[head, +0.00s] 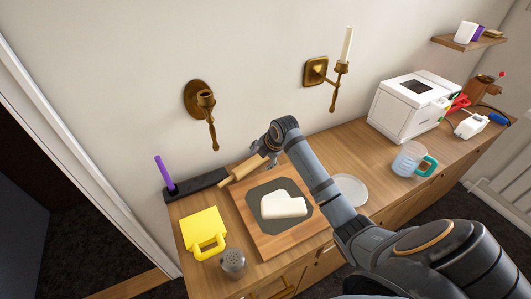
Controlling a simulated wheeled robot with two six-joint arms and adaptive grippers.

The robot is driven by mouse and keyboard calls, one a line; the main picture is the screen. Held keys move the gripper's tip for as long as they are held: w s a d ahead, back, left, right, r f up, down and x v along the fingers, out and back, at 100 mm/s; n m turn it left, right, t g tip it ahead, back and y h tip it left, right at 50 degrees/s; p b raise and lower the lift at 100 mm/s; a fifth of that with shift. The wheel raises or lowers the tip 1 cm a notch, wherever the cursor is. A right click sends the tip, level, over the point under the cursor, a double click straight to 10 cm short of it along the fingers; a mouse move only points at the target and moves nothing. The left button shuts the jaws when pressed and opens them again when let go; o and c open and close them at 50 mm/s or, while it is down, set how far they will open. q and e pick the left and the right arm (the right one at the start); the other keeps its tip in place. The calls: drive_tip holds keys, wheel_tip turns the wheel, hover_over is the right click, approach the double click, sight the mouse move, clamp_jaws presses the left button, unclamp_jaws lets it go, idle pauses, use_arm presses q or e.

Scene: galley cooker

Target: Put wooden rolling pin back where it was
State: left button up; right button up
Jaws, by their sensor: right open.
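The wooden rolling pin (242,170) lies at the back of the wooden counter, near the wall. It is slanted, with its left end beside a long black holder (197,183) and its right end under my right gripper. My right gripper (272,158) is open at the pin's right end. I cannot tell whether its fingers touch the pin or straddle it. My right arm comes in from the lower right and hides part of the counter. My left gripper is not in view.
A wooden board (262,243) with a dark mat and white dough (282,206) lies in front of the pin. A yellow mug-like block (203,231), a shaker (233,263), a plate (350,190) and a glass mug (410,160) stand around. Brass sconces (205,105) jut from the wall.

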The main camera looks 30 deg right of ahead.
drive_tip(key=v, duration=0.7)
drive_tip(key=shift+s+r, duration=0.2)
drive_tip(key=shift+r, duration=0.1)
